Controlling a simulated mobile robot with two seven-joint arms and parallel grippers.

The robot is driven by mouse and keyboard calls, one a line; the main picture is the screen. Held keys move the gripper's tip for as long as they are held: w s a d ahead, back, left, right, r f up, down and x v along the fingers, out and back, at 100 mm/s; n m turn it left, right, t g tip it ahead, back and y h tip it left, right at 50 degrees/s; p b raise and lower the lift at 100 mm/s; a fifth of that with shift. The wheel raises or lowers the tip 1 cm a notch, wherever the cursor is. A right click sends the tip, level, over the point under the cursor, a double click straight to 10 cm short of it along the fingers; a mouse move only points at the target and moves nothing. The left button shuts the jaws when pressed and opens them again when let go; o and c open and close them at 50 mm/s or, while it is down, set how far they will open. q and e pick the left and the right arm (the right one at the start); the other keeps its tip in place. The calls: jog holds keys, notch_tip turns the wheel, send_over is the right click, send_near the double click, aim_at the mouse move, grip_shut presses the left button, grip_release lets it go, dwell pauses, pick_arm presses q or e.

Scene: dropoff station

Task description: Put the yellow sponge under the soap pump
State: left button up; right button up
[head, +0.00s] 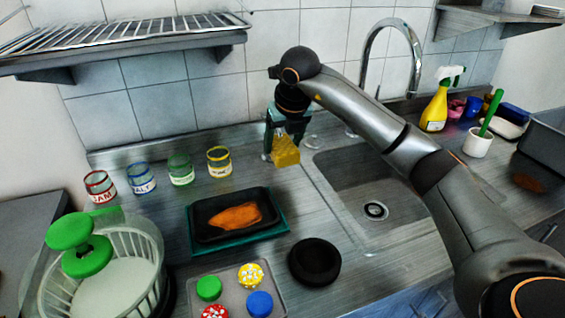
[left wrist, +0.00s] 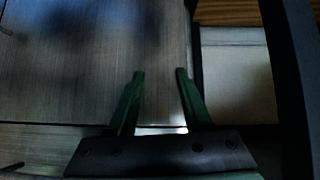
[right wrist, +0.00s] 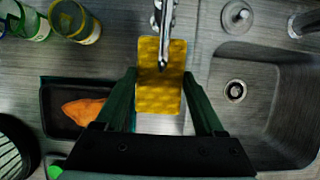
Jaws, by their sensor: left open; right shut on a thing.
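The yellow sponge (head: 286,152) is held in my right gripper (head: 285,125) over the back of the counter, left of the sink. In the right wrist view the sponge (right wrist: 160,100) lies between both fingers of the right gripper (right wrist: 160,77). A metal spout, seemingly the soap pump (right wrist: 164,28), crosses over the far part of the sponge in that view. Its tip appears above the sponge; the height gap cannot be told. In the head view my gripper hides most of the pump. My left gripper (left wrist: 157,78) is open and empty in the left wrist view, facing a dark surface.
The sink (head: 365,190) and tall tap (head: 391,40) are to the right. Labelled jars (head: 180,168) stand to the left. A yellow spray bottle (head: 436,108) stands back right.

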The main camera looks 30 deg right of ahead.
aim_at(286, 150)
notch_tip(286, 150, down, 6)
jog(key=shift+f, duration=0.15)
jog(key=shift+w+f, duration=0.2)
jog(key=shift+f, duration=0.15)
jog(key=shift+f, duration=0.15)
jog(key=o, duration=1.3)
jog(key=v, duration=1.2)
jog(key=shift+s, duration=0.1)
